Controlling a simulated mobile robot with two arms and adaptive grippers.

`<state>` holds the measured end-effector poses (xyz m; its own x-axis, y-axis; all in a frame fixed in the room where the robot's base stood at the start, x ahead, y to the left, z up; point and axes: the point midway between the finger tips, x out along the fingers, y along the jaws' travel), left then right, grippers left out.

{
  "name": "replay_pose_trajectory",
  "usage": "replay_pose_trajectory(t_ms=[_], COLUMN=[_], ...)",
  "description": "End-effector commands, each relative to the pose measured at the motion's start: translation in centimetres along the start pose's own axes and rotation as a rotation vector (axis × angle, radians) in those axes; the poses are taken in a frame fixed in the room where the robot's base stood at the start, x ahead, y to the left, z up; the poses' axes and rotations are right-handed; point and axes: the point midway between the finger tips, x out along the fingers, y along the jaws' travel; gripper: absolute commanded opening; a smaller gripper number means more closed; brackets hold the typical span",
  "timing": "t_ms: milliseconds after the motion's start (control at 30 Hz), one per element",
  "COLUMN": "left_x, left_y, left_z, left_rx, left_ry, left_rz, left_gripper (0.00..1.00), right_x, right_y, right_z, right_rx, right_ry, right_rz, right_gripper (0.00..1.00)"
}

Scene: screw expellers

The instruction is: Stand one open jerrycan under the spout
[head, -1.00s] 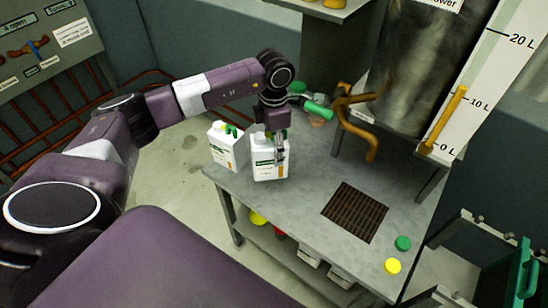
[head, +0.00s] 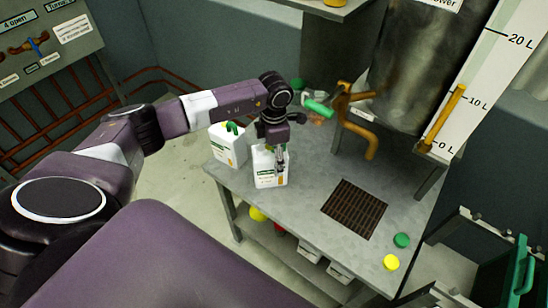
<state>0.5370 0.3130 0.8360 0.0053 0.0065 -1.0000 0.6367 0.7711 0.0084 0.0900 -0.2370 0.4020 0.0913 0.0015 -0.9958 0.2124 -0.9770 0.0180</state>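A second white jerrycan (head: 226,150) with a green part on top is just to the left. The can openings are too small or covered to judge. The brown spout (head: 362,136) bends down from the steel tank, right of and behind the cans. My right gripper is out of view.
A dark drain grate (head: 355,209) is set in the table (head: 310,190). A green cap (head: 402,240) and a yellow cap (head: 391,262) lie at the right front. A green lever grip (head: 318,108) sticks out left of the spout. The tabletop between cans and grate is clear.

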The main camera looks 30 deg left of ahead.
Motion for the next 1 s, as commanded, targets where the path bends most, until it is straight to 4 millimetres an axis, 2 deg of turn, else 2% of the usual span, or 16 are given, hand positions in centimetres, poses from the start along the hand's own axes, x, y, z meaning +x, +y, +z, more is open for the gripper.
replay_pose_trajectory(t_ms=[100,367,500,1000], left_x=[0.0,-0.1,-0.8,-10.5], left_y=[0.0,0.0,0.1,0.1], left_z=[0.0,0.0,0.1,0.1], left_rx=[0.0,0.0,0.0,0.0], left_ry=[0.0,0.0,-0.003,-0.004], left_rz=[0.0,0.0,0.001,0.002], left_gripper=[0.71,0.71,0.71,0.71], right_x=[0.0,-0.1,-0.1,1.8], right_y=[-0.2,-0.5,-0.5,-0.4], right_z=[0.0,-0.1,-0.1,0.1], right_rx=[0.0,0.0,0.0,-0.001], right_ry=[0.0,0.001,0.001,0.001], right_rz=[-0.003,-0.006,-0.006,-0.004], right_gripper=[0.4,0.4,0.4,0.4])
